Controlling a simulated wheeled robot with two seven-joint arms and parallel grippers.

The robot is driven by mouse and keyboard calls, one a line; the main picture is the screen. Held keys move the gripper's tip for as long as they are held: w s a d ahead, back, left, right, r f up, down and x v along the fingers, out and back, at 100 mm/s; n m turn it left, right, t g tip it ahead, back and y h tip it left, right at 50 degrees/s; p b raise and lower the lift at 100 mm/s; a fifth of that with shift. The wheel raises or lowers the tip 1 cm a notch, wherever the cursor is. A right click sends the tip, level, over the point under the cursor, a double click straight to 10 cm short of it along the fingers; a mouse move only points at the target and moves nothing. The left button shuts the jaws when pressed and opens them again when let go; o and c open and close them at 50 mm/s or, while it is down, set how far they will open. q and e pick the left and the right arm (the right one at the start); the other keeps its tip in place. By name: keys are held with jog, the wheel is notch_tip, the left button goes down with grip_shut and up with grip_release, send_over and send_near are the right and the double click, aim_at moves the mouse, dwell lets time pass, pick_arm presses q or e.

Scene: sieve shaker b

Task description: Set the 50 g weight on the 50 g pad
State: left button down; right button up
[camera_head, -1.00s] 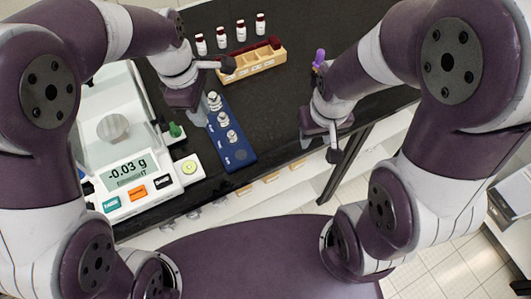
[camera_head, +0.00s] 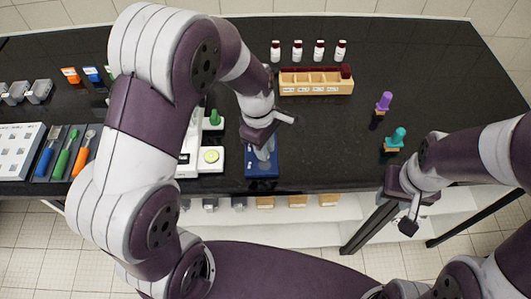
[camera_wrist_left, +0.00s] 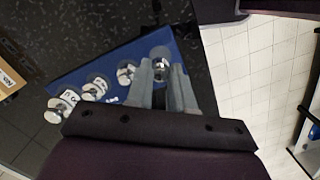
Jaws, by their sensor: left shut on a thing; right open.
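The blue weight rack (camera_head: 262,170) lies near the table's front edge, mostly covered by my left arm. In the left wrist view, the rack (camera_wrist_left: 80,78) carries a row of shiny metal weights (camera_wrist_left: 93,92). My left gripper (camera_head: 266,152) points down over the rack's front end. In the left wrist view, my left gripper (camera_wrist_left: 163,72) is shut on a metal weight (camera_wrist_left: 162,60) at the end of the row. I cannot tell whether that weight touches its pad, and the pad labels are unreadable. My right gripper (camera_head: 408,225) is open and empty at the table's front edge.
The balance (camera_head: 190,160) stands just left of the rack, partly behind my left arm. A wooden vial box (camera_head: 316,88) and several capped vials (camera_head: 298,50) stand behind. A purple-handled item (camera_head: 384,102) and a teal-handled item (camera_head: 397,137) stand at right. The table between is clear.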

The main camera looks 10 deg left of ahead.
pick_arm(q)
jog(key=shift+a+f, duration=0.1)
jog(key=shift+f, duration=1.7)
jog(key=shift+s+f, duration=0.1)
jog(key=shift+f, duration=0.1)
jog(key=c, duration=1)
grip_release()
notch_tip(320, 180, up, 12)
jog(key=a+f, duration=0.1)
jog(key=s+a+f+m+t, duration=0.1)
jog(key=s+a+m, duration=0.2)
jog(key=m, duration=0.4)
jog(key=s+a+f+m+y, duration=0.1)
jog(key=s+a+m, duration=0.2)
jog(key=s+m, duration=0.2)
jog(key=m, duration=0.2)
jog(key=shift+s+f+m+t, duration=0.25)
jog(key=shift+f+m+t, duration=0.05)
jog(key=shift+f+t, duration=0.1)
